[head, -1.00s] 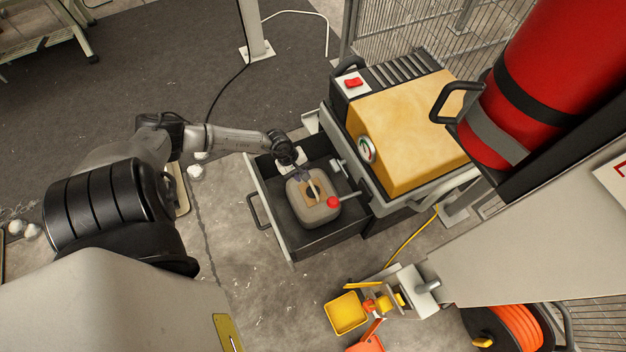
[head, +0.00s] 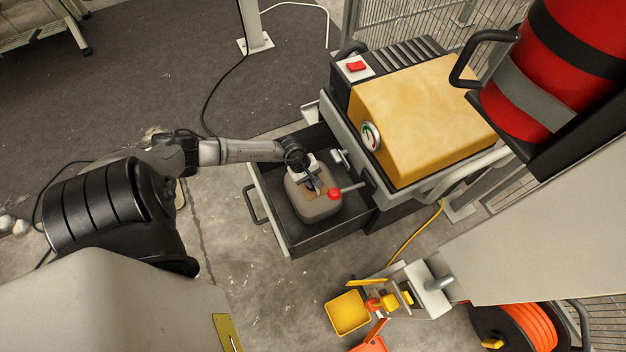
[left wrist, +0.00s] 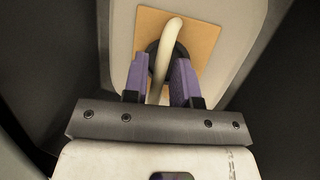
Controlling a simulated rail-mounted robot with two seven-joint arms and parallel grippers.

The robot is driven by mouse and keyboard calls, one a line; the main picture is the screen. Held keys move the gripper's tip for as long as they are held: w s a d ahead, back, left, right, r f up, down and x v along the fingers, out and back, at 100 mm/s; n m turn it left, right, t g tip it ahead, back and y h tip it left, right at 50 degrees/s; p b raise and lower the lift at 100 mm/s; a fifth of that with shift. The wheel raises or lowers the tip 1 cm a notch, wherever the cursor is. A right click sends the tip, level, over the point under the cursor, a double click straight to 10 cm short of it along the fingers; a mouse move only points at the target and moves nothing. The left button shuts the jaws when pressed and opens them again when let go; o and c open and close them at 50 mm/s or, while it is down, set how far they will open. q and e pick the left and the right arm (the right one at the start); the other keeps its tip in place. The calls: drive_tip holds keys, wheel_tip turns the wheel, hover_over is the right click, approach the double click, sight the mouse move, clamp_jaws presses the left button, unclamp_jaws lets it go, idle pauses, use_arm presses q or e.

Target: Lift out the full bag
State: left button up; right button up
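The full bag (head: 318,209), a grey-beige rounded body with a red cap (head: 334,194), sits in the open dark drawer (head: 290,244). In the left wrist view the bag (left wrist: 228,72) has a tan patch (left wrist: 202,33) and a pale looped handle (left wrist: 172,27). My left gripper (head: 312,186) is over the bag's top. In the left wrist view, its purple fingers (left wrist: 160,78) are apart on either side of the handle, with gaps visible. The handle is mostly hidden in the head view. My right gripper is not in view.
The machine with a yellow lid (head: 425,110) and gauge stands right of the drawer. A red cylinder (head: 540,70) rises at upper right. A yellow tray (head: 347,313) and an orange reel (head: 525,328) are lower right.

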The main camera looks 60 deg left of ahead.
use_arm(q)
drive_tip(key=shift+w+d+f, duration=0.1)
drive_tip(key=shift+f, duration=0.2)
clamp_jaws()
drive_tip(key=shift+r, duration=0.1)
idle(1.1)
